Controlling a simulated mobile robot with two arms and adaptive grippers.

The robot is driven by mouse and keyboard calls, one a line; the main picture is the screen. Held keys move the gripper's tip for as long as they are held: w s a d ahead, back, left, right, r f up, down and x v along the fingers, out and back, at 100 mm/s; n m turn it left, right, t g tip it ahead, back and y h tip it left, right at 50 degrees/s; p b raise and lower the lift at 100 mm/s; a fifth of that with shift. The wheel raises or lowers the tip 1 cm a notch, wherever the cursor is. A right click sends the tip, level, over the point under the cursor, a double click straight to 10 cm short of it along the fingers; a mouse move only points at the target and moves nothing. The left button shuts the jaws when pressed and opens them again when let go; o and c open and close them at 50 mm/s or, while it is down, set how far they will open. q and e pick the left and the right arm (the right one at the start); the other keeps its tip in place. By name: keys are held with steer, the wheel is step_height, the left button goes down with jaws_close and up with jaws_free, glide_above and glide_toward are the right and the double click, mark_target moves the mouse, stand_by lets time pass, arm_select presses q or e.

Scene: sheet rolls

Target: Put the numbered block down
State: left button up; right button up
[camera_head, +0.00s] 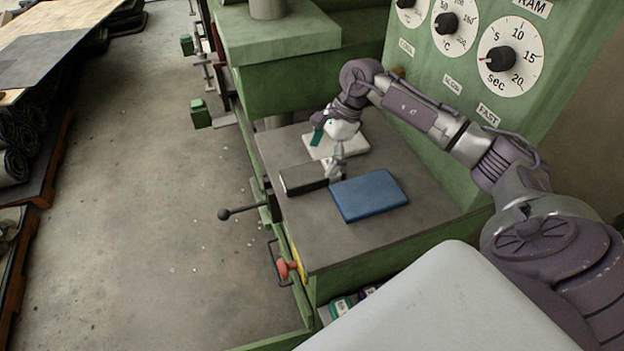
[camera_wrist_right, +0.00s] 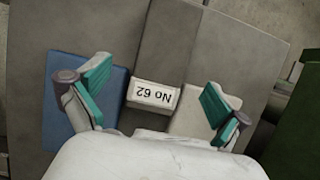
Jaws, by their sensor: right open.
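The numbered block (camera_head: 303,179) is a dark grey bar lying on the grey press table (camera_head: 290,225), between a blue pad (camera_head: 368,195) and a white pad (camera_head: 350,141). In the right wrist view its pale end (camera_wrist_right: 153,95) reads "No 62", upside down. My right gripper (camera_head: 328,153) is above the table at the block's end. In the wrist view its teal-padded fingers (camera_wrist_right: 157,84) are spread wide, with the label between them and gaps on both sides. The blue pad (camera_wrist_right: 60,95) and white pad (camera_wrist_right: 192,124) lie beneath the fingers. My left gripper is not in view.
A green machine panel with dials (camera_head: 497,59) rises behind the table. A black lever (camera_head: 240,212) and a red knob (camera_head: 286,268) stick out at the table's left edge. Bare table lies in front of the block. Rolls (camera_head: 15,150) lie at far left.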

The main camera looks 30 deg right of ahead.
mark_target(314, 170)
steer(key=b+x, duration=0.1)
steer(key=x, duration=0.3)
steer(key=shift+w+f, duration=0.1)
steer(key=shift+f, duration=0.1)
steer(key=shift+w+a+f, duration=0.15)
steer(key=shift+a+f, duration=0.1)
steer(key=shift+f, duration=0.15)
steer(key=shift+r, duration=0.1)
steer(key=shift+c, duration=0.2)
steer(key=shift+c, duration=1.4)
steer(key=c, duration=1.4)
